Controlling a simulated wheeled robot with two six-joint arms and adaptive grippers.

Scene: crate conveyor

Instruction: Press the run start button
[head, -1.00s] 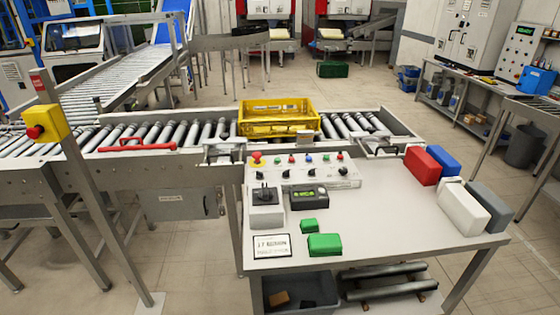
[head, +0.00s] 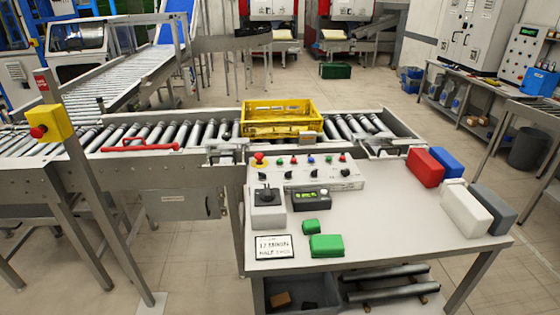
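A white control panel (head: 305,174) stands at the back left of the table, by the conveyor. The button labels are too small to read, so I cannot tell which is run start. Neither of my grippers is in the head view.
A yellow crate (head: 283,129) sits on the roller conveyor (head: 190,132) behind the panel. A joystick box (head: 267,208), a small display box (head: 310,199), green blocks (head: 326,246) and a sign (head: 273,246) are in front. Coloured blocks (head: 466,211) stand at the table's right. The table middle is clear.

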